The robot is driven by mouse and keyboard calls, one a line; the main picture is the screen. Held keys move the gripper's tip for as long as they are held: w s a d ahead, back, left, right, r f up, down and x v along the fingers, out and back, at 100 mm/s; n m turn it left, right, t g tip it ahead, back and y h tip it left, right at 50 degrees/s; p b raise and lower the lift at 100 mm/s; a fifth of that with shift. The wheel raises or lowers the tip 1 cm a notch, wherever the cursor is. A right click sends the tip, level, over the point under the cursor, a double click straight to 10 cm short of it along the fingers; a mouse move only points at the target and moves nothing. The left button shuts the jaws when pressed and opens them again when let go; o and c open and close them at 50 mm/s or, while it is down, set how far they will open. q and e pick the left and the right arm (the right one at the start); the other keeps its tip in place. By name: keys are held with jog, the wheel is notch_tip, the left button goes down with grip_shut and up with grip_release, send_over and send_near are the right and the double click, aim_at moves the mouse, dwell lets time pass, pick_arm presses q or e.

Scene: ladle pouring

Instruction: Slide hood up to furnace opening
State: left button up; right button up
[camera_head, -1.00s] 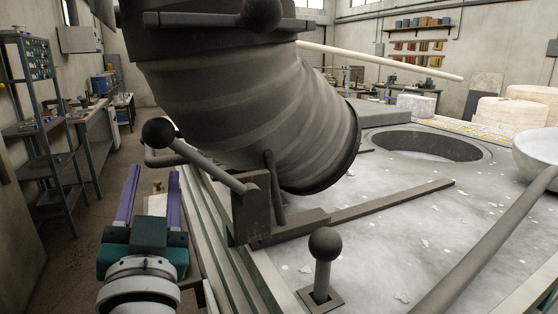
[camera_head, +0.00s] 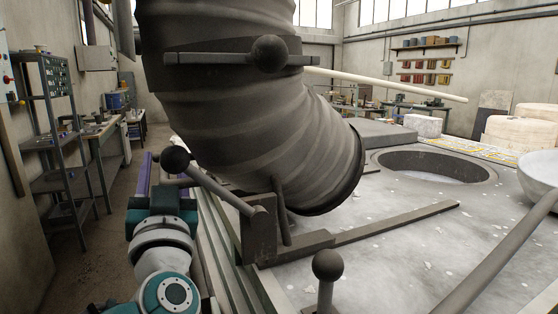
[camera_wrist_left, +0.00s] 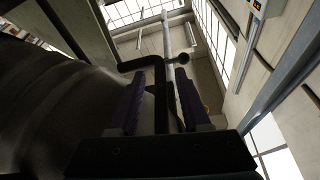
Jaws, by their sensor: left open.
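The hood (camera_head: 240,110) is a large grey ribbed duct, its lower mouth facing right toward the round furnace opening (camera_head: 438,168) in the pale furnace top. The mouth is left of the opening. A ball-ended lever (camera_head: 212,187) stands at the hood's base. My left gripper (camera_head: 150,172) is at the hood's left side, partly hidden behind the lever's ball. In the left wrist view my left gripper (camera_wrist_left: 162,98) is open, its purple fingers on either side of a dark bent handle bar (camera_wrist_left: 162,85) beside the hood (camera_wrist_left: 70,110). Contact cannot be told. My right gripper is out of view.
A flat dark rail (camera_head: 390,222) runs along the furnace top from the hood's base. A ball-topped lever (camera_head: 327,265) stands in front. A ladle (camera_head: 540,172) with a long handle is at right. Shelves (camera_head: 62,140) and a workbench stand at left.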

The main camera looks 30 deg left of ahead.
pick_arm(q)
grip_shut()
dwell(1.3)
